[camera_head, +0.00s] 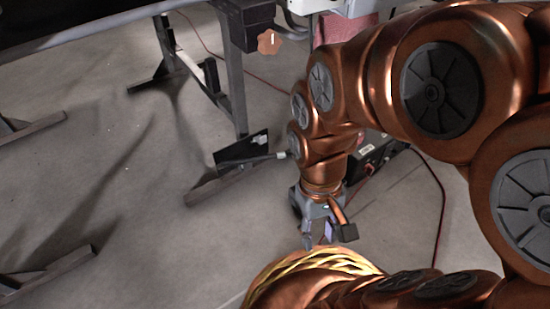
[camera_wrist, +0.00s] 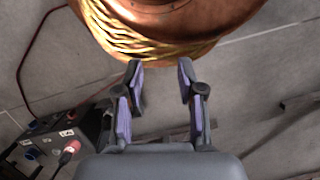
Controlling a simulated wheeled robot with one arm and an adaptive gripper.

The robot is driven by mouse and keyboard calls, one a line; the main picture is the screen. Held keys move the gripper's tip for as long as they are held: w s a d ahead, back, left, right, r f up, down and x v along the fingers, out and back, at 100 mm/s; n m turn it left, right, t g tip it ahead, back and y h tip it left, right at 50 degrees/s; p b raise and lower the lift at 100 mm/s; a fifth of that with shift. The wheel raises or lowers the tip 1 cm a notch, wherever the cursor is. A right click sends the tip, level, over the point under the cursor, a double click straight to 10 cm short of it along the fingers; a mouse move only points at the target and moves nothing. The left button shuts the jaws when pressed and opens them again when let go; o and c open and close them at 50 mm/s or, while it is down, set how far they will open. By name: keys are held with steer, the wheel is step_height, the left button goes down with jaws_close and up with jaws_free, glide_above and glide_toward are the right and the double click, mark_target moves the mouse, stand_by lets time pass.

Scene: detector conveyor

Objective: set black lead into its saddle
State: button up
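I cannot make out the black lead or its saddle for certain in either view. My gripper (camera_head: 320,243) hangs low over the floor in the head view, below my copper wrist. In the wrist view my gripper (camera_wrist: 160,72) has its two purple-lined fingers apart, with nothing between them. A black box (camera_wrist: 50,140) with blue and red-tipped connectors and white labels lies at the lower left of the wrist view, apart from the fingers. It shows partly behind my arm in the head view (camera_head: 372,160).
A dark metal stand (camera_head: 236,95) with long feet is left of my arm. A black flat panel (camera_head: 240,149) is by its foot. An orange star-shaped knob (camera_head: 268,42) sits near the top. A red cable (camera_head: 441,200) runs over the floor at right. The middle-left floor is mostly free.

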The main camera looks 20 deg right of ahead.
steer(key=shift+g, duration=0.3)
steer(key=r+p, duration=0.2)
steer(key=r, duration=0.1)
steer(key=s+r+p, duration=0.1)
steer(key=r+p, duration=0.2)
steer(key=r, duration=0.1)
steer(key=s+r+p, duration=0.1)
steer(key=r+p, duration=0.2)
steer(key=shift+a+r, duration=0.1)
steer(key=shift+r, duration=0.05)
jaws_close()
steer(key=shift+s+r+p, duration=0.1)
steer(key=shift+r+p, duration=0.1)
steer(key=shift+p, duration=0.25)
